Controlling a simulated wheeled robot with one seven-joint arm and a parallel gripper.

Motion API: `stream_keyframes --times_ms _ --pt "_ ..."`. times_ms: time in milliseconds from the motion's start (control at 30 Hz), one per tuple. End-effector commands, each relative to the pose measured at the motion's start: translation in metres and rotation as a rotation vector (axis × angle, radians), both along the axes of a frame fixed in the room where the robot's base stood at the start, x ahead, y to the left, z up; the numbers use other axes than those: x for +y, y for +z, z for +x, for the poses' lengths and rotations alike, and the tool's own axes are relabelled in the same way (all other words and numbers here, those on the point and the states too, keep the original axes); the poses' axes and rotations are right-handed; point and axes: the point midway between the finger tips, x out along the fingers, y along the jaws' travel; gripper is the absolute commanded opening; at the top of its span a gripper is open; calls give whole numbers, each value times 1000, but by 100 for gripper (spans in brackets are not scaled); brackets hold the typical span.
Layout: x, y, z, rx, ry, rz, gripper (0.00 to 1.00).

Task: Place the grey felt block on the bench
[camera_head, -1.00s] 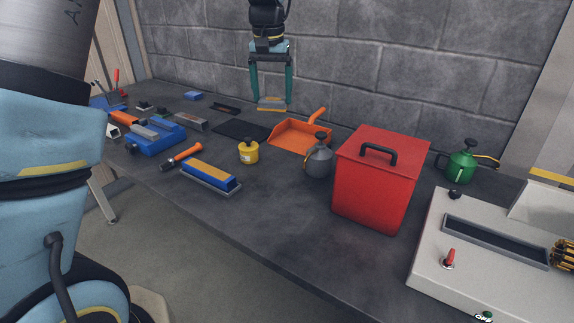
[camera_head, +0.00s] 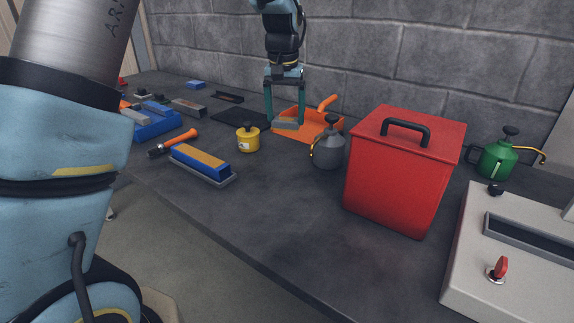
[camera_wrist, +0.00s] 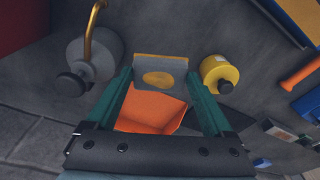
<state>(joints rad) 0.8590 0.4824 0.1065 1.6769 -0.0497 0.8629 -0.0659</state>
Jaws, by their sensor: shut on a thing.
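The grey felt block (camera_head: 287,124) hangs between the fingertips of my gripper (camera_head: 285,121), in front of the orange dustpan in the head view. In the wrist view the block (camera_wrist: 160,68) shows a grey face with a yellow oval and a thin yellow edge, gripped between the two green fingers. My gripper is shut on it and points down. The bench (camera_head: 270,215) is a dark grey top below it. How much gap lies between block and bench is hard to tell.
Near the block are the orange dustpan (camera_head: 318,122), a yellow pot (camera_head: 248,140), a grey oil can (camera_head: 329,150) and a blue block on a grey base (camera_head: 203,165). A red bin (camera_head: 405,175) stands to the right. Bare bench lies in front of the pot and can.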

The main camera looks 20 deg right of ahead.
Motion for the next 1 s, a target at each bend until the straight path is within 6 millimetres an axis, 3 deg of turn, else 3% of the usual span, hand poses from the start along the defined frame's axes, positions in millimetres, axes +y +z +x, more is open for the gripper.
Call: stream_keyframes --times_ms 300,700,1000 --pt "1 -52 -1 3 0 4 34" --pt "1 -94 -1 3 1 2 34" --pt "0 -99 0 1 0 1 34"
